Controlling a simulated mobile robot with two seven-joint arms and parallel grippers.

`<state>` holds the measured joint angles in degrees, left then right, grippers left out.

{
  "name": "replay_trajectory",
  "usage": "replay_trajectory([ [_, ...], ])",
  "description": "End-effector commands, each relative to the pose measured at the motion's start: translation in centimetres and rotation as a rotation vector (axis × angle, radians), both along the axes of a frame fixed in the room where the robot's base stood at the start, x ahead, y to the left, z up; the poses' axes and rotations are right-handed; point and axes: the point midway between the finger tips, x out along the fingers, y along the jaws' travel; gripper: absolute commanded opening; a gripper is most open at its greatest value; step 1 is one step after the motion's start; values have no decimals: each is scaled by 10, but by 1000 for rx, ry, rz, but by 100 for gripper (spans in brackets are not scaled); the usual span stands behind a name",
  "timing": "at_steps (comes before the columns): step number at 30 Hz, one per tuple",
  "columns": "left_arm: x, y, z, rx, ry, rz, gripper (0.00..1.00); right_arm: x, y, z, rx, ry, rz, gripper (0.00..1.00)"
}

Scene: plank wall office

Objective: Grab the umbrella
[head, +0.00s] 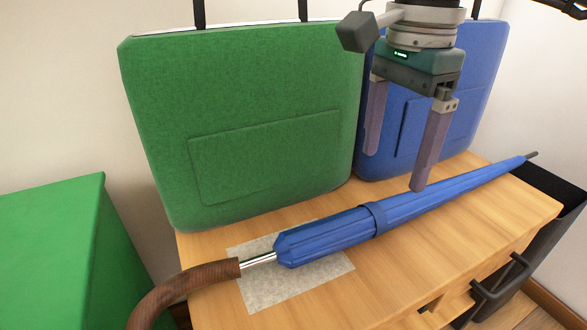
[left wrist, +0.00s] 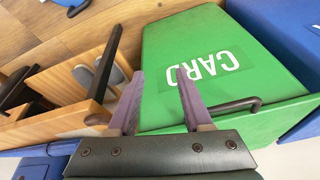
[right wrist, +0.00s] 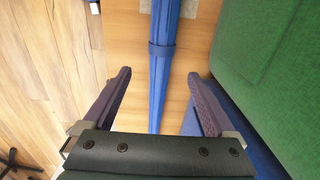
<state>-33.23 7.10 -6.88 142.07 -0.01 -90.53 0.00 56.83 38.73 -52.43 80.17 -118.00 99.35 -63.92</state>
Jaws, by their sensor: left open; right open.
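A folded blue umbrella (head: 410,203) lies across the wooden cabinet top in the head view. Its curved brown handle (head: 185,287) hangs past the left edge and its dark tip points to the back right. My right gripper (head: 396,172) is open and empty above the umbrella's middle. In the right wrist view the umbrella (right wrist: 161,70) runs between the fingers of my right gripper (right wrist: 158,85), with none touching it that I can see. My left gripper (left wrist: 156,85) is open and empty, in front of a green bin; it is not in the head view.
A green bag (head: 245,110) and a blue bag (head: 470,90) stand behind the umbrella on the cabinet (head: 400,285). A grey mat (head: 300,285) lies under the umbrella near its handle. A green bin marked CARD (left wrist: 220,100) stands to the left. A dark bin (head: 560,190) is at right.

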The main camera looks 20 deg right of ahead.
Motion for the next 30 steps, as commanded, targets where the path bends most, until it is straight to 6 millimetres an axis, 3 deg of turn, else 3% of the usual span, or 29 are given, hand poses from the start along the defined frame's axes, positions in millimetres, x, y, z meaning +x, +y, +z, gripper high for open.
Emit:
replay_trajectory([
  [6,0,-2,-21,-8,-1,5,50,-1,-1,-36,-1,5,-1,91],
  [13,0,-2,-35,-10,-1,6,50,0,-1,-57,1,3,-1,91],
  [21,0,-2,-66,-8,-1,5,50,3,-4,-96,2,2,-1,91],
  [28,0,0,-64,-2,-1,2,50,3,-4,-95,2,0,0,91],
  [30,0,0,-64,0,-1,0,50,3,-4,-95,2,0,-1,85],
])
